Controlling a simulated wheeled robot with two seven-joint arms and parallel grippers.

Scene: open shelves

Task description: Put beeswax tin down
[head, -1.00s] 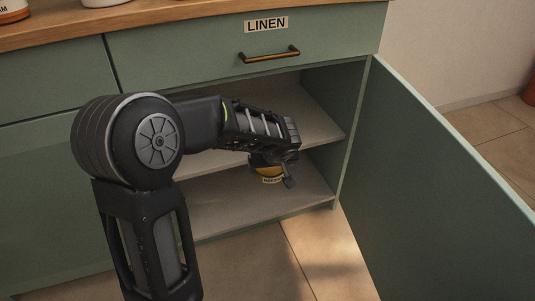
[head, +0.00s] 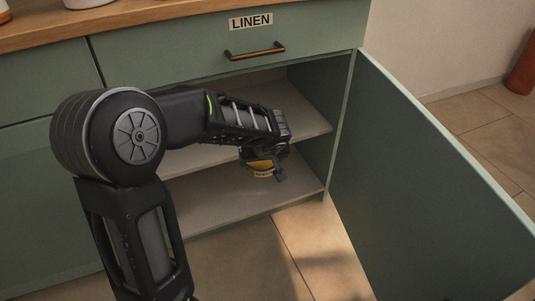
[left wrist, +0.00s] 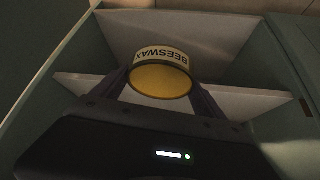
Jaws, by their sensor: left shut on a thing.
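The beeswax tin (head: 260,170) is yellow with a pale label band. It is inside the open cabinet, between the middle shelf (head: 300,118) and the bottom shelf (head: 215,197). My left gripper (head: 264,161) is shut on it. In the left wrist view the tin (left wrist: 161,82) sits between the two fingers, its label reading BEESWAX upside down and its round yellow face towards the camera. I cannot tell whether the tin touches the bottom shelf. My arm hides the left part of the shelves. My right gripper is not in view.
The cabinet door (head: 425,180) stands open on the right. A drawer marked LINEN (head: 251,21) with a bar handle (head: 254,51) is above the opening. The visible bottom shelf is bare around the tin. An orange-red object (head: 521,68) stands on the floor, far right.

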